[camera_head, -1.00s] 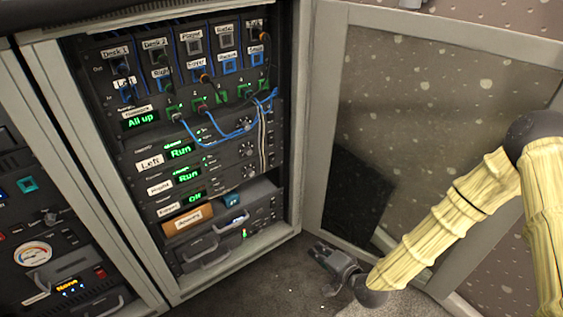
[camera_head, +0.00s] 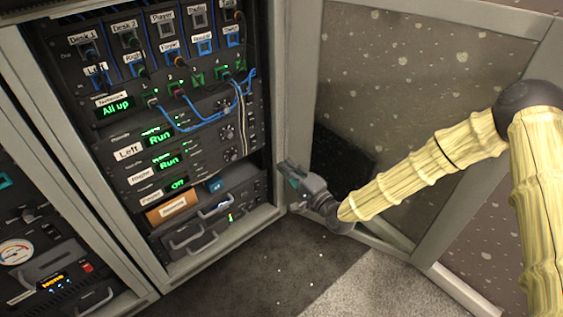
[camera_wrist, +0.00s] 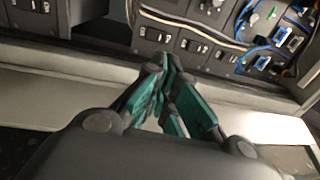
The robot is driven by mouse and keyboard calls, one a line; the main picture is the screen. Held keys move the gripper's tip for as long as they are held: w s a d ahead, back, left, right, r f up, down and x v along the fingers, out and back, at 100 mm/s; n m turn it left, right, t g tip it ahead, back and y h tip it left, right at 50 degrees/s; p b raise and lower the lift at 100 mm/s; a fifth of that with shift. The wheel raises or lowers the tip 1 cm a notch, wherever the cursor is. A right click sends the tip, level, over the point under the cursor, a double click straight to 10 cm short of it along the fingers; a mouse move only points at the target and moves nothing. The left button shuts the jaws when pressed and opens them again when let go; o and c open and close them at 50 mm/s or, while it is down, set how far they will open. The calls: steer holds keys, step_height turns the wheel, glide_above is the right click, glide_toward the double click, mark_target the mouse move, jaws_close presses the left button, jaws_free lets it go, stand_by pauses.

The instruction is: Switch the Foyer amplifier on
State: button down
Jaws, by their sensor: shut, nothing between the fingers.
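The rack holds three amplifier units with green displays. The upper two, the top one labelled Left (camera_head: 127,152), read Run. The lowest amplifier (camera_head: 178,184) reads Off; the small label at its left end is hard to read. My gripper (camera_head: 284,168) is shut and empty, just right of the rack opening, apart from the amplifiers. In the wrist view its green-padded fingers (camera_wrist: 166,66) point toward the rack's frame edge, with small rocker switches (camera_wrist: 190,45) on dark panels beyond. Which switch belongs to which amplifier cannot be told there.
The open rack door (camera_head: 299,100) stands at the right, behind my arm. Blue cables (camera_head: 205,120) loop in front of the upper panels. A shelf with a brown box (camera_head: 172,208) and drawers are below the amplifiers. Another rack (camera_head: 40,255) stands at the left. The floor (camera_head: 270,265) in front is clear.

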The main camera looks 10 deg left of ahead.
mark_target(257, 137)
steer(key=b+x, duration=0.4)
steer(key=x, duration=0.8)
steer(key=shift+w+a+b, duration=0.1)
steer(key=shift+b, duration=0.3)
steer(key=shift+r, duration=0.1)
